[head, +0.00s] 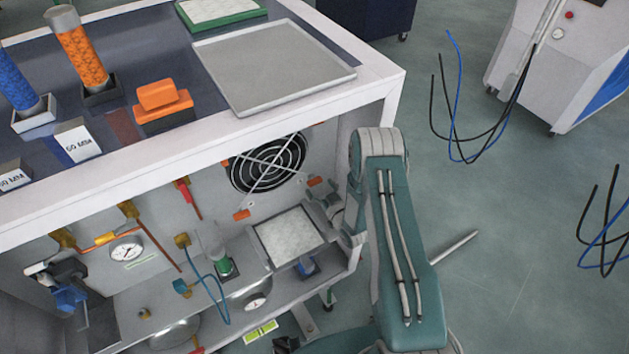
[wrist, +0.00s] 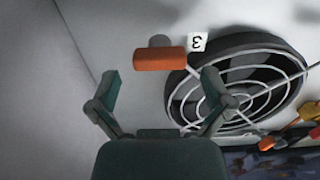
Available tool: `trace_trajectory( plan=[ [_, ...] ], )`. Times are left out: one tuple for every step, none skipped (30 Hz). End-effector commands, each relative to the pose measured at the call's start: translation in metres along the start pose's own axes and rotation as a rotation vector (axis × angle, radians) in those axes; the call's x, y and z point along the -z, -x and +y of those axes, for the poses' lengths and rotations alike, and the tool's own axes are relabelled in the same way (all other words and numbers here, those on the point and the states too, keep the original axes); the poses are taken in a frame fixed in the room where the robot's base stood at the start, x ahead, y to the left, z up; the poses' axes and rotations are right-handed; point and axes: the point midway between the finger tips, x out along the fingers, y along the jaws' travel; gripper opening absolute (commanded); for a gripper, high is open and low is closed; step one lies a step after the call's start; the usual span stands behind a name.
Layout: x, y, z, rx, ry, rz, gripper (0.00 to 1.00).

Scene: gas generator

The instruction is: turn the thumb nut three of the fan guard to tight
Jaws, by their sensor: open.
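The orange thumb nut three (wrist: 160,59) shows in the wrist view, a bar-shaped nut on a grey stub, with a white tag marked 3 (wrist: 197,42) beside it. The black fan guard (wrist: 250,85) with pale wire rings lies to its right. My gripper (wrist: 160,84) is open, its two teal fingers spread to either side and below the nut in the picture, with nothing between them. I cannot tell the depth gap. In the head view, the fan guard (head: 267,162) is on the cabinet's back wall. An orange nut (head: 315,182) at its lower right appears to be nut three.
Another orange nut (head: 242,214) sits at the guard's lower left. A square pale-topped plate (head: 288,236) stands below the fan. The gauge (head: 126,249) and pipes are at left. The cabinet's top edge (head: 215,150) overhangs the opening.

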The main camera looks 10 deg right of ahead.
Motion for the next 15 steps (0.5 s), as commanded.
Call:
trace_trajectory(
  plan=[
    [0.0, -0.008, -0.001, 0.002, 0.002, 0.002, 1.0],
    [0.0, -0.012, -0.001, 0.002, 0.001, 0.001, 1.0],
    [0.0, -0.017, -0.001, 0.002, 0.001, 0.001, 1.0],
    [0.0, -0.02, -0.001, 0.002, 0.0, 0.0, 1.0],
    [-0.001, -0.022, -0.001, 0.001, 0.0, -0.001, 1.0],
    [0.0, -0.025, 0.0, 0.001, 0.0, 0.0, 1.0],
    [0.0, -0.027, 0.0, 0.0, 0.0, 0.0, 1.0],
    [0.0, -0.028, 0.0, 0.0, 0.0, 0.0, 1.0],
    [0.0, -0.029, 0.0, 0.0, 0.0, 0.0, 1.0],
    [0.0, -0.029, 0.0, 0.0, 0.0, -0.001, 1.0],
    [0.0, -0.029, 0.0, 0.0, 0.0, -0.001, 1.0],
    [0.0, -0.029, 0.0, 0.0, 0.0, -0.001, 1.0],
    [0.0, -0.029, 0.0, 0.0, 0.0, -0.001, 1.0],
    [0.0, -0.029, 0.0, 0.0, 0.0, -0.001, 1.0],
    [0.0, -0.029, 0.0, 0.0, 0.0, -0.001, 1.0]
  ],
)
